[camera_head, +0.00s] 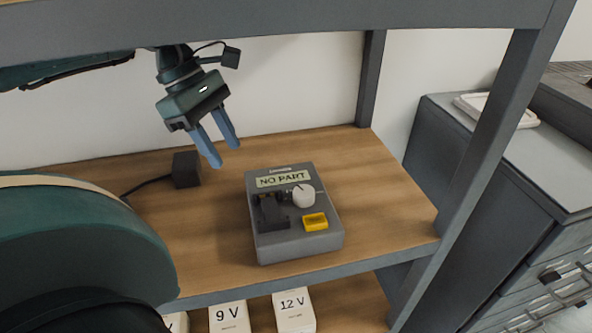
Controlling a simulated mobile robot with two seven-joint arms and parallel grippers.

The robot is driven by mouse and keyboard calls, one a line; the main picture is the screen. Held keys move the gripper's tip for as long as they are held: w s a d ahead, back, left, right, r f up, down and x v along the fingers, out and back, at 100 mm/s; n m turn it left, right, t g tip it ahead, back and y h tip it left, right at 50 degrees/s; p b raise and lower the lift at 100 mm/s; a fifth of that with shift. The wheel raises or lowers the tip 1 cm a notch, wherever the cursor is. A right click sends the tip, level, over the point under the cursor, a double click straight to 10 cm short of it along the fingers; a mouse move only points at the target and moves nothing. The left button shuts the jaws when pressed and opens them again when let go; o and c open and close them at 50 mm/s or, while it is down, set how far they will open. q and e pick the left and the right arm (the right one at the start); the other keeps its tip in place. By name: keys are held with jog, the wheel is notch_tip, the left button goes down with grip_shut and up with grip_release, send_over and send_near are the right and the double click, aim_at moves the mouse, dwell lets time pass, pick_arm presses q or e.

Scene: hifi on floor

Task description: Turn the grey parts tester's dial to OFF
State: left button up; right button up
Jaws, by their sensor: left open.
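The grey parts tester (292,242) lies on the wooden shelf, its display reading "NO PART". Its white round dial (303,195) is at the right of its top face; the dial's markings are too small to read. A yellow button or label (315,222) sits below the dial, and a dark socket or clamp (270,211) is at its left. My left gripper (227,154) hangs above the shelf, up and left of the tester. Its two blue fingers are apart and empty, clear of the tester. My right gripper is not in the view.
A black power block (186,169) with a cable stands left of the tester. White boxes marked "9 V" (229,318) and "12 V" (294,311) are on the shelf below. Grey rack posts (478,150) and an upper beam frame the space. Bare wood lies right of the tester.

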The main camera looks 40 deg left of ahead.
pick_arm(q)
jog(key=p, duration=0.6)
send_near(303, 191)
jog(key=x, duration=0.2)
jog(key=shift+f, duration=0.45)
jog(key=x, duration=0.4)
jog(key=shift+d+p, duration=0.2)
jog(key=shift+p, duration=0.1)
jog(key=shift+w+d+f, duration=0.15)
jog(key=shift+d+f, duration=0.1)
jog(key=shift+f, duration=0.45)
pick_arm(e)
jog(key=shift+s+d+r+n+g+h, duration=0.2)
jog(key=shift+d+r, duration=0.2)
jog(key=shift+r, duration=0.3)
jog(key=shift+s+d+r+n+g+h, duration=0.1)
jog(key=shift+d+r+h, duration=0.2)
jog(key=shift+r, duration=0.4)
pick_arm(q)
jog(key=c, duration=0.7)
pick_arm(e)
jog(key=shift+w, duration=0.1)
